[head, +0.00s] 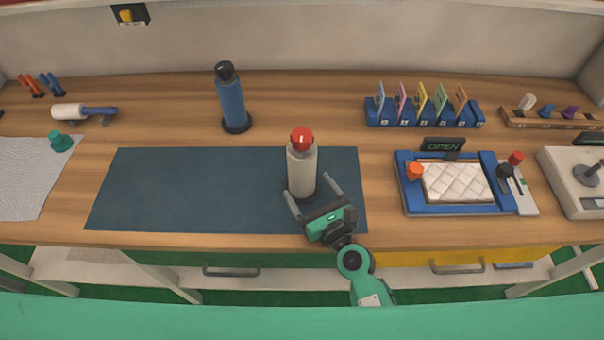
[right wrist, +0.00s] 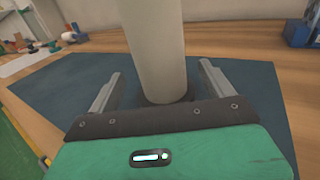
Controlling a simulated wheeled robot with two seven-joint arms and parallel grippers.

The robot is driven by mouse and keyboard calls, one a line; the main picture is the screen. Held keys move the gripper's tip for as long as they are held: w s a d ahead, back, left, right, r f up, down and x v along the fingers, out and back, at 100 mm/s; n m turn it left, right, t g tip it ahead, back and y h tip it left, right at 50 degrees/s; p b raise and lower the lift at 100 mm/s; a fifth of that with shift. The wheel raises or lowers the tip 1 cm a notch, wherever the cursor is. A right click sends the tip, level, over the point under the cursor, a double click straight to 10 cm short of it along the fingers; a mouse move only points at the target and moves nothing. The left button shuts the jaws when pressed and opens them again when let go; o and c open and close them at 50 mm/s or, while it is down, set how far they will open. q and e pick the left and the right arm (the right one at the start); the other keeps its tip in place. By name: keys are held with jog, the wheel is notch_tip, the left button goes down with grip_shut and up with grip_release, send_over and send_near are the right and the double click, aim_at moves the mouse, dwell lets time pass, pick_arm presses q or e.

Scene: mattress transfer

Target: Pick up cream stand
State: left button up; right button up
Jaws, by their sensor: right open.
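The cream stand (head: 302,168) is an upright cream cylinder with a red cap, standing on the dark blue mat (head: 180,190) near its right side. It also shows in the right wrist view (right wrist: 156,50), where its cap is out of the picture. My right gripper (head: 312,186) is open, with one finger on each side of the stand's lower part. In the right wrist view the fingers (right wrist: 158,82) stand apart from the cylinder with gaps on both sides. My left gripper is not in view.
A blue stand (head: 231,103) with a black cap stands behind the mat. To the right are a blue tray (head: 405,190) with a white quilted pad (head: 455,182) and a blue card rack (head: 422,118). The mat's left and middle are clear.

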jog(key=p+x, duration=0.1)
jog(key=x, duration=0.4)
jog(key=shift+r, duration=0.15)
jog(key=c, duration=1.8)
jog(key=shift+o, duration=0.2)
jog(key=shift+r, duration=0.1)
